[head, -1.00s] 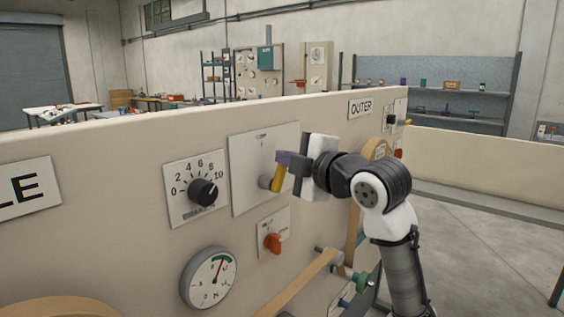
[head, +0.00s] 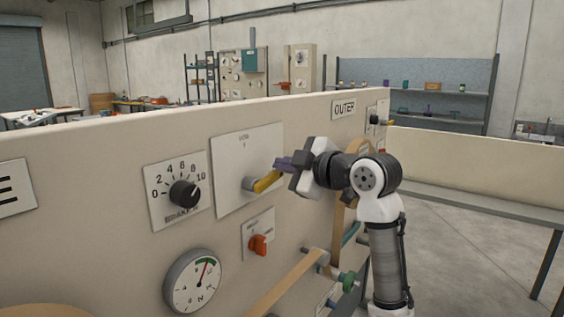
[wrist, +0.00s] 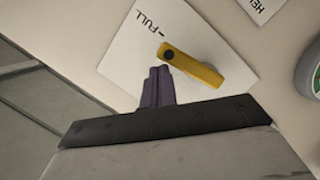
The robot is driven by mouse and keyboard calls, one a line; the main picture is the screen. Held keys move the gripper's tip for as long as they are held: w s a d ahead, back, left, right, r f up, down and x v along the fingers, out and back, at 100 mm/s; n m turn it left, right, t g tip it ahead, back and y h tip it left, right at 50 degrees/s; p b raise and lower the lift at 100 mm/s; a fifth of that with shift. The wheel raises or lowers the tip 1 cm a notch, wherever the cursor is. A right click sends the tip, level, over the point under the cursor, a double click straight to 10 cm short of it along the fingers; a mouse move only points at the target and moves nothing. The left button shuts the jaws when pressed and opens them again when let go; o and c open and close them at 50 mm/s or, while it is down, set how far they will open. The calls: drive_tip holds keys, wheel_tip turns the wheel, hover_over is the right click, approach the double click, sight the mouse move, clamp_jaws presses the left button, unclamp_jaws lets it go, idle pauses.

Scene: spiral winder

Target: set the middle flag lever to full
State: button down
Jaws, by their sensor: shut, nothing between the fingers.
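The flag lever is a yellow bar (head: 267,181) on a grey hub (head: 250,184), mounted on a white plate (head: 232,160). In the head view it points right and slightly up from the hub. In the wrist view the yellow lever (wrist: 192,66) lies across the plate (wrist: 130,62), with a dark spot at one end. The word FULL and a tick mark (wrist: 152,24) are printed near that end. My gripper (head: 280,163) has purple fingers, shut and empty, at the lever's outer end. The fingers (wrist: 158,72) sit close beside that end; I cannot tell whether they touch it.
A black dial (head: 184,193) is on the left of the plate. A red-orange knob (head: 258,245) and a round gauge (head: 193,281) are below. A wooden bar (head: 290,283) and green-ended rod (head: 348,281) stick out at lower right.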

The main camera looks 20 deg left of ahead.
drive_tip(key=shift+w+f, duration=0.25)
drive_tip(key=shift+f, duration=0.2)
drive_tip(key=shift+w+d+f+b, duration=0.1)
drive_tip(key=shift+b, duration=0.2)
